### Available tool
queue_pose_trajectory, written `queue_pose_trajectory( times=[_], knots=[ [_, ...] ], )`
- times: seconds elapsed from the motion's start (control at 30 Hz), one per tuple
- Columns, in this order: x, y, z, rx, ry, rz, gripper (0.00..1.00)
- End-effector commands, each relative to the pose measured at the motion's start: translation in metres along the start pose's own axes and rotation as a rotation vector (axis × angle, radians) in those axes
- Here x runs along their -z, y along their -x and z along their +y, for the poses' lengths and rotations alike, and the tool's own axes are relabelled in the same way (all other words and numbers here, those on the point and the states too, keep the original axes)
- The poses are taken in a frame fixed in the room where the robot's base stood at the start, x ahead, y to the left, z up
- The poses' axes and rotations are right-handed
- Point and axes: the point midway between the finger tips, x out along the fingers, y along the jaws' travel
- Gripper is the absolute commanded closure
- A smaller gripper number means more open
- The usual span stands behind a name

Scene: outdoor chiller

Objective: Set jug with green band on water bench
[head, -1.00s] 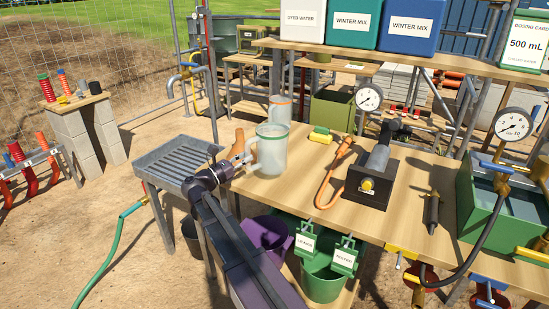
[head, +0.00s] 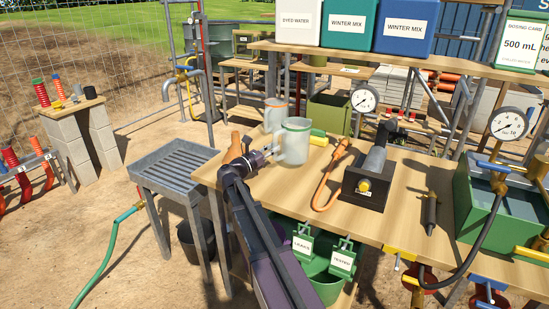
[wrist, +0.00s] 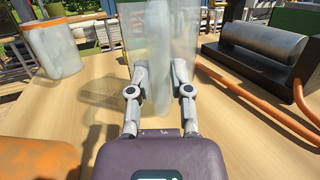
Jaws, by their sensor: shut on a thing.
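The clear jug with a green band (head: 297,142) is upright over the wooden bench (head: 237,190), right of a similar jug with an orange band (head: 275,113). My gripper (head: 268,155) is shut on the green-band jug at its handle side. In the wrist view my gripper (wrist: 160,78) has its fingers against the jug (wrist: 132,42), whose top is cut off. A shadow lies on the wood left of the jug. I cannot tell whether its base touches the bench. No label names a water bench.
A grey slatted metal stand (head: 172,160) is left of the bench, near a tap pipe (head: 197,85). An orange hose (head: 328,180) and a black device (head: 365,190) lie right of the jug. A shelf with labelled bins (head: 347,28) is behind.

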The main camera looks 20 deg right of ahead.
Motion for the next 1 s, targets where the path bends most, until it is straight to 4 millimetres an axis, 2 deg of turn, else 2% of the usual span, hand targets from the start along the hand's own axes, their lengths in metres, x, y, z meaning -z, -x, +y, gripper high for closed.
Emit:
queue_pose_trajectory(
  times=[0.33,0.73,1.0],
  knots=[
    [0.003,0.001,0.0,0.0,0.0,-0.001,1.0],
    [0.031,0.007,0.0,0.0,0.0,-0.001,1.0],
    [0.034,0.008,0.0,-0.001,0.0,-0.001,1.0]
  ],
)
